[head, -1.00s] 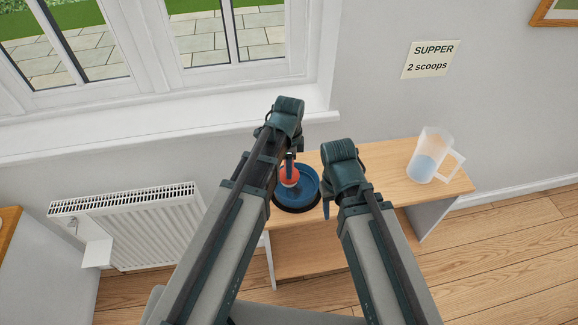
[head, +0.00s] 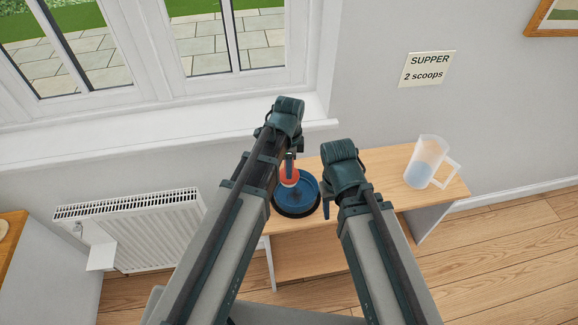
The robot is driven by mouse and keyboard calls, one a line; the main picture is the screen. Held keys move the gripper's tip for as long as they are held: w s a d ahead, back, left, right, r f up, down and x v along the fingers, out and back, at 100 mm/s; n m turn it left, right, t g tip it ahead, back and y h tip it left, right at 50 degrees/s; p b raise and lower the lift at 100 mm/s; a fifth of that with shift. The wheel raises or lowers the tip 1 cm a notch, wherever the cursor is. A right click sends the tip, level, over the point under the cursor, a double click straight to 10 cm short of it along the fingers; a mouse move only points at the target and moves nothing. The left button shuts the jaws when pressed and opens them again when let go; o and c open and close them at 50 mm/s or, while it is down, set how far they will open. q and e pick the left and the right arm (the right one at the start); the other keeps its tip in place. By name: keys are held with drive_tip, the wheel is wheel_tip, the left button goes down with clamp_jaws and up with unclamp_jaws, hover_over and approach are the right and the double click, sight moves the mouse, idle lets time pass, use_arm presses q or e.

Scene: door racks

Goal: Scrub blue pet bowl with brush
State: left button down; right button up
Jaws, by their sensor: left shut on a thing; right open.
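The blue pet bowl (head: 309,190) with a dark base stands on the wooden bench, between my two arms. A red-orange round thing (head: 289,178), likely the brush's handle or head, shows at the bowl's left inner side. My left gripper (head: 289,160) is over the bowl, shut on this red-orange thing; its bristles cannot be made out. My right gripper (head: 327,210) is open and empty at the bowl's right edge, its fingers mostly hidden by its own wrist.
The wooden bench (head: 395,192) has an open shelf below. A clear jug (head: 427,165) with blue contents stands at its right end. A white radiator (head: 130,228) is on the wall at left. A "SUPPER 2 scoops" note (head: 427,69) hangs above.

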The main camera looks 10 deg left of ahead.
use_arm(q)
drive_tip(key=shift+f, duration=0.1)
drive_tip(key=shift+f+b, duration=0.6)
drive_tip(key=shift+b, duration=0.05)
